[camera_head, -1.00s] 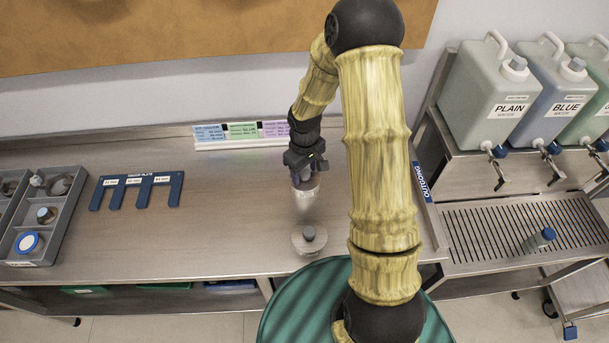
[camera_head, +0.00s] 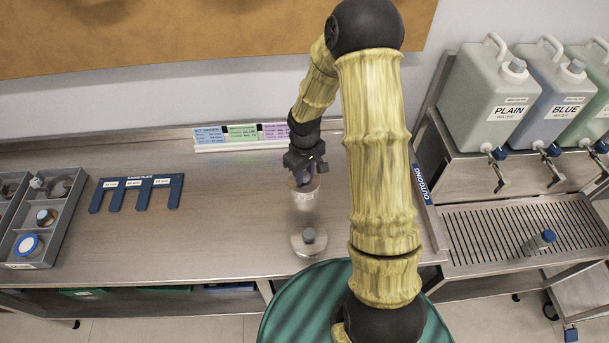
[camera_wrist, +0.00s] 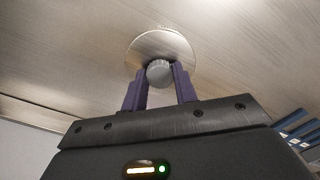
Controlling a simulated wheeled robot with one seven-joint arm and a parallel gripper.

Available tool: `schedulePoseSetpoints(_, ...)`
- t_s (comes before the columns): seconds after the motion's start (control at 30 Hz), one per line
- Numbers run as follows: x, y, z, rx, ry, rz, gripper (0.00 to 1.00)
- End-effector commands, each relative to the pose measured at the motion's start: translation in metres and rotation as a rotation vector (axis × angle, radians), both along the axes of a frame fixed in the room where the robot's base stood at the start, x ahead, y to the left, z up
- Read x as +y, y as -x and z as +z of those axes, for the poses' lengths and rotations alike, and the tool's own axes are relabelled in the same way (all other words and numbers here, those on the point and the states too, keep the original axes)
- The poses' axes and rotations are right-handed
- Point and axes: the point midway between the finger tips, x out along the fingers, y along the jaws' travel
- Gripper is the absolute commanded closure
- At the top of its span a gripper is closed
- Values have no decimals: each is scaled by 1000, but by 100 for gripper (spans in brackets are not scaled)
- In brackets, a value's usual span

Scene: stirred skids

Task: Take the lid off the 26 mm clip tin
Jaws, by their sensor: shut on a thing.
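My gripper (camera_head: 304,181) is over the middle of the steel bench, its purple fingers shut on a grey round knob (camera_wrist: 159,72) in the wrist view. The knob sits on a pale round disc (camera_wrist: 162,48), which looks like a tin's lid. In the head view a pale cylindrical tin shape (camera_head: 305,196) shows just below my fingers, blurred. I cannot tell whether lid and tin body are apart, and the 26 mm marking is not readable. A second round pale tin or lid with a grey knob (camera_head: 309,240) is at the bench's front edge, apart from my gripper.
A grey compartment tray (camera_head: 62,225) with several small containers stands at the left. A blue slotted plate (camera_head: 138,184) lies beside it. Label cards (camera_head: 241,133) stand at the back. Large water containers (camera_head: 487,100) and a drain grate (camera_head: 500,225) are at the right.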

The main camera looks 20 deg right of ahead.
Motion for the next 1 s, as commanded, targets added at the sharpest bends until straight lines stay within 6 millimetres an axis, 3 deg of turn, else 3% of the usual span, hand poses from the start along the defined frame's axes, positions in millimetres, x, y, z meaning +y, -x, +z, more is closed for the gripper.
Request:
schedulePoseSetpoints(0.23, 0, -1, 21, -5, -1, -1, 94)
schedulePoseSetpoints(0.63, 0, -1, 91, -4, 0, -2, 94)
schedulePoseSetpoints(1.0, 0, 0, 100, 0, 0, 0, 94)
